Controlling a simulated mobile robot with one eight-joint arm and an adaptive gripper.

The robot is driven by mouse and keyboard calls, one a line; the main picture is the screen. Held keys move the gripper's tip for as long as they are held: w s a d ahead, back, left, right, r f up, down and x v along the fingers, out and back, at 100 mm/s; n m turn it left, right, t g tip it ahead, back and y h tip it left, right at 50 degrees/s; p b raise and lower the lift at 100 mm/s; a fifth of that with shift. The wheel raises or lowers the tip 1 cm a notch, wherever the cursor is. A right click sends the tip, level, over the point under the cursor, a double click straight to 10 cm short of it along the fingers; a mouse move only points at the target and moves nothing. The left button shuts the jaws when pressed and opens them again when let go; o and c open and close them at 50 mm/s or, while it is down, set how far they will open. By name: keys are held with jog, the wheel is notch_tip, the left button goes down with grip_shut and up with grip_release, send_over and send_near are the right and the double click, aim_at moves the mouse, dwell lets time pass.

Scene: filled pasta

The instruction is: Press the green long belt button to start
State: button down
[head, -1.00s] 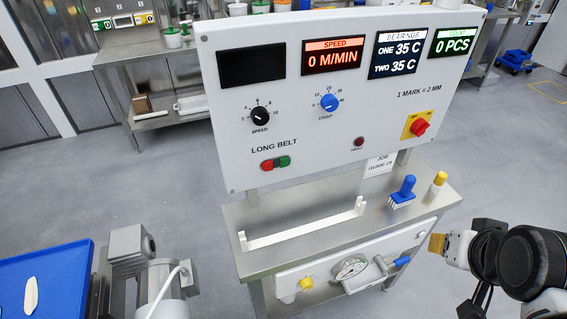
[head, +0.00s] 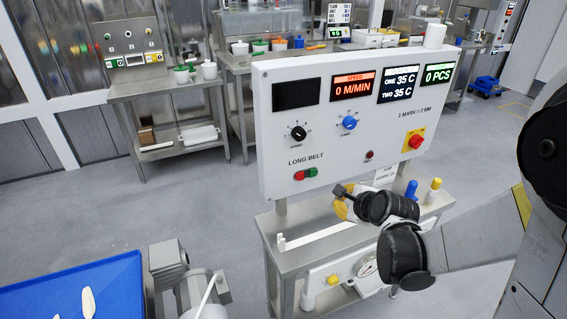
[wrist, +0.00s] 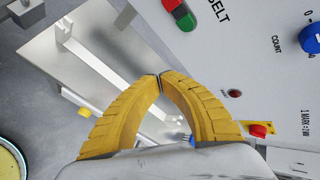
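The green long belt button (head: 312,172) sits beside a red one (head: 299,175) below the LONG BELT label on the white control panel (head: 275,140). In the wrist view the green button (wrist: 186,19) is at the top, ahead of my gripper and apart from it. My gripper (head: 342,190) is in front of the panel's lower edge, to the right of and below the green button. In the wrist view its yellow fingers (wrist: 159,77) meet at the tips with nothing between them. The speed display reads 0 M/MIN.
A red emergency knob (head: 416,140) on a yellow plate is at the panel's right. A steel bench (head: 290,258) below holds a white bracket (head: 310,236), a blue-handled tool (head: 411,190) and a yellow-capped item (head: 434,190). A blue tray (head: 110,290) is at lower left.

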aim_at(314, 173)
jog(key=shift+w+a+f+m, duration=0.25)
jog(key=shift+a+f+m, duration=0.3)
jog(key=shift+a, duration=0.2)
jog(key=shift+w+a+p, duration=0.1)
jog(key=shift+w+a, duration=0.4)
jog(key=shift+w, duration=0.9)
jog(key=shift+w+a+p, duration=0.1)
jog(key=shift+w+a, duration=0.35)
jog(key=shift+w, duration=0.9)
jog(key=shift+w+a+p, duration=0.1)
jog(key=shift+w+a, duration=0.4)
jog(key=shift+w, duration=0.9)
jog(key=shift+w+a, duration=0.1)
jog(key=shift+w, duration=0.3)
